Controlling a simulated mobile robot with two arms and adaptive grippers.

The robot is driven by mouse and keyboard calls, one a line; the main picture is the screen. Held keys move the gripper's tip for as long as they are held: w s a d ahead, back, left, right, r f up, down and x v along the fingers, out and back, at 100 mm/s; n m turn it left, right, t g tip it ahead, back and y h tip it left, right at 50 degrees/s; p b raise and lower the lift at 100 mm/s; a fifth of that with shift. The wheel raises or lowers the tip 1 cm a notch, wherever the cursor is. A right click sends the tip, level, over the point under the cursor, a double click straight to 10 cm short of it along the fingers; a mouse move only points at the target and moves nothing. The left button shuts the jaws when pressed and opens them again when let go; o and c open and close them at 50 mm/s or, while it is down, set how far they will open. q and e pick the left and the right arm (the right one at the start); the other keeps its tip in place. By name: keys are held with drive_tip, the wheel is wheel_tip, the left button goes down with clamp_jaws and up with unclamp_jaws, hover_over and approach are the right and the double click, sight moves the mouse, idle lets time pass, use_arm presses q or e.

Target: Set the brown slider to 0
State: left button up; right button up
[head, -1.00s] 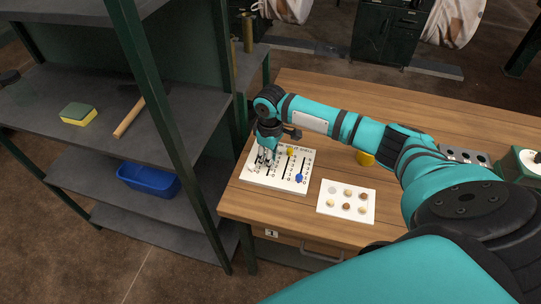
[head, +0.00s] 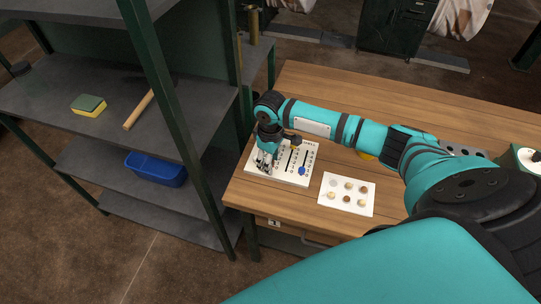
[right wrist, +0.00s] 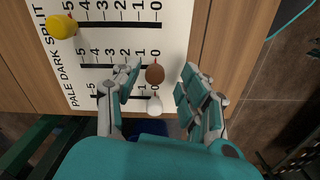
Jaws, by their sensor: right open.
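The white slider board (head: 288,179) lies on the wooden table's left end, with printed scales and dark slots. In the right wrist view, the brown slider knob (right wrist: 155,74) stands at the 0 end of its slot. The white knob (right wrist: 154,106) is at the 0 end of the neighbouring slot, and the yellow knob (right wrist: 61,27) is near a 5. My right gripper (right wrist: 160,76) is open, its fingers on either side of the brown knob, with a gap at least on the right. It also shows over the board in the head view (head: 264,161). My left gripper is out of view.
A blue knob (head: 302,171) is also on the board. A white plate (head: 346,194) with several round pieces lies to its right.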

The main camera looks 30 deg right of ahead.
wheel_tip(320, 180, up, 12)
idle(0.5)
idle(0.3)
